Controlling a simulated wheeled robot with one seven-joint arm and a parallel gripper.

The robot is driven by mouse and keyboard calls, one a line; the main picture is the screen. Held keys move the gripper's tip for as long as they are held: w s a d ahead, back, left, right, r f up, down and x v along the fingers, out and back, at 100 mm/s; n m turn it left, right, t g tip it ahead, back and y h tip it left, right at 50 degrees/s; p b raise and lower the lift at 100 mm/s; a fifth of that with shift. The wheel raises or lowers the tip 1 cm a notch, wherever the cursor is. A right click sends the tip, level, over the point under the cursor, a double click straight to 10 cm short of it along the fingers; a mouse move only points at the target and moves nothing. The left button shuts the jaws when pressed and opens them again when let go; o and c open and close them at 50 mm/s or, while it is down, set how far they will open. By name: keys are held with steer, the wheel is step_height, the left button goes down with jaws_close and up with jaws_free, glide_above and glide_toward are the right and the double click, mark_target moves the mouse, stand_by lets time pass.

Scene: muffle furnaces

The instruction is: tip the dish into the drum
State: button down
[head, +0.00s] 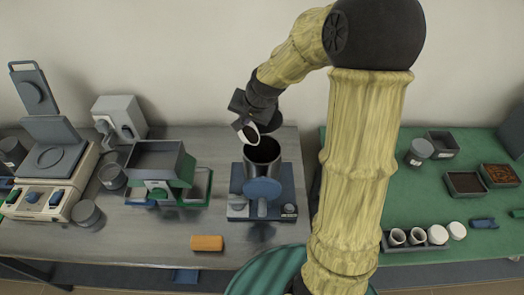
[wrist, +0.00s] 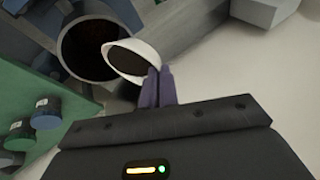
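My gripper (wrist: 158,86) is shut on the white dish (wrist: 138,58), gripping it at its rim. In the head view the dish (head: 249,132) hangs tilted just above the drum (head: 264,165), over its upper left edge. The drum is a dark, open-topped cylinder on a blue-grey base. In the wrist view the dish overlaps one side of the drum's dark round mouth (wrist: 87,45). The dish's inside looks dark and shaded; I cannot tell whether anything is in it. The bottom of the drum is too dark to see.
A grey tray-topped device with green parts (head: 158,160) stands left of the drum. An orange block (head: 207,243) lies in front on the grey bench. The green bench (head: 440,210) at right holds cups, lidded jars and trays. Bench space around the orange block is clear.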

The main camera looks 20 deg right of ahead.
steer(key=shift+d+r, duration=0.1)
stand_by(0.3)
steer(key=shift+d+y+b, duration=0.15)
steer(key=shift+y+b, duration=0.15)
steer(key=shift+b, duration=0.25)
steer(key=shift+s+d+r+t+y+b, duration=0.15)
steer(key=shift+d+t+y+b, duration=0.2)
steer(key=shift+b, duration=0.65)
steer(key=shift+s+r+y+b, duration=0.1)
steer(key=shift+y+b, duration=0.15)
steer(key=shift+b, duration=0.05)
steer(key=shift+d+b, duration=0.2)
steer(key=shift+b, duration=0.2)
steer(key=shift+s+d+m+t+y+b, duration=0.15)
steer(key=shift+d+m+t+y+b, duration=0.25)
steer(key=shift+b, duration=0.6)
steer(key=shift+r+y+b, duration=0.2)
steer(key=shift+y+b, duration=0.1)
steer(key=shift+b, duration=0.05)
steer(key=shift+s+d+f+b, duration=0.15)
steer(key=shift+d+b, duration=0.1)
steer(key=shift+b, duration=0.3)
steer(key=shift+s+d+t+y+b, duration=0.1)
steer(key=shift+d+t+y+b, duration=0.3)
steer(key=shift+b, duration=0.45)
